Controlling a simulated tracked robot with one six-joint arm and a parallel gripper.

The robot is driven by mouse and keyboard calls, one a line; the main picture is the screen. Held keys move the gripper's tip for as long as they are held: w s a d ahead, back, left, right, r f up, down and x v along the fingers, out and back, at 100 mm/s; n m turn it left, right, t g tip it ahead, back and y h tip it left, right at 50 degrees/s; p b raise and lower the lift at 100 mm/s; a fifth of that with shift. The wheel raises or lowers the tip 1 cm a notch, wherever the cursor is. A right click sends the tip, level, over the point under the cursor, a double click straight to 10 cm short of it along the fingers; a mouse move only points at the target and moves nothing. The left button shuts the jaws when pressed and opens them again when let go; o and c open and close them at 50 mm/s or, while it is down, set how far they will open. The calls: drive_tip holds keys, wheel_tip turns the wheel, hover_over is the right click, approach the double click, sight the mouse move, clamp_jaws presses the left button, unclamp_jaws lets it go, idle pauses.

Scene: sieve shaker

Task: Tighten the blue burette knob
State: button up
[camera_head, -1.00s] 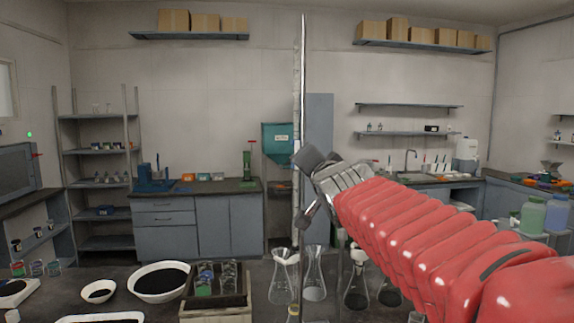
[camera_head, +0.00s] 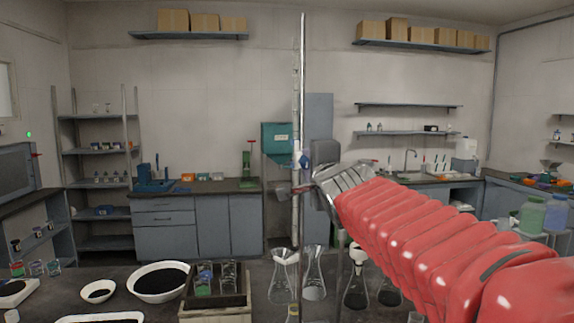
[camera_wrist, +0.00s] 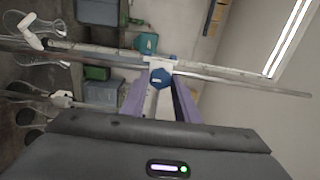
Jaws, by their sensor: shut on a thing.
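The burette is a thin clear tube held upright along a metal stand rod (camera_head: 303,60). In the wrist view the burette (camera_wrist: 215,72) runs sideways across the picture. The blue knob (camera_wrist: 161,78) faces the camera there, with a white fitting behind it. The two purple fingers of my gripper (camera_wrist: 161,90) reach up to either side of the knob and are shut on it. The fingertips are partly hidden in the head view.
Glass flasks (camera_head: 314,275) stand on the dark front bench around the stand's foot. A wooden rack (camera_head: 217,300) and white bowls of black material (camera_head: 160,281) are to the left. The air around the upper rod is clear.

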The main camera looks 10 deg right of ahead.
drive_tip(key=shift+f, duration=0.25)
drive_tip(key=o, duration=1)
drive_tip(key=shift+o, duration=0.2)
drive_tip(key=shift+r, duration=0.1)
